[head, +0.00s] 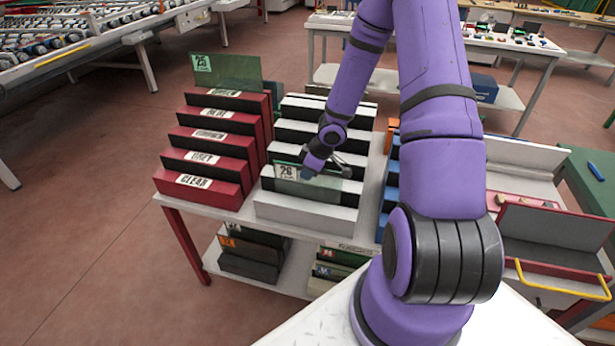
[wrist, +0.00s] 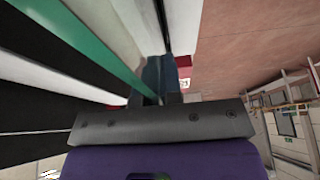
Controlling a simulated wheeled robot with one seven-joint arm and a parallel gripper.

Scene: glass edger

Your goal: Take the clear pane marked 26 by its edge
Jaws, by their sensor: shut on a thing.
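The clear pane with a label that reads as 26 (head: 331,182) stands upright in the front of the white slotted rack (head: 300,211) on the table. My gripper (head: 307,173) is at the pane's top edge, just right of the label, and is shut on it. In the wrist view the fingers (wrist: 161,80) point away from the camera, with a green glass edge (wrist: 100,48) running close beside them. The exact contact between fingers and glass is hidden.
Blue slotted blocks (head: 390,190) stand to the right, partly behind my arm. More panes sit on the lower shelf (head: 292,281). Floor is clear at left.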

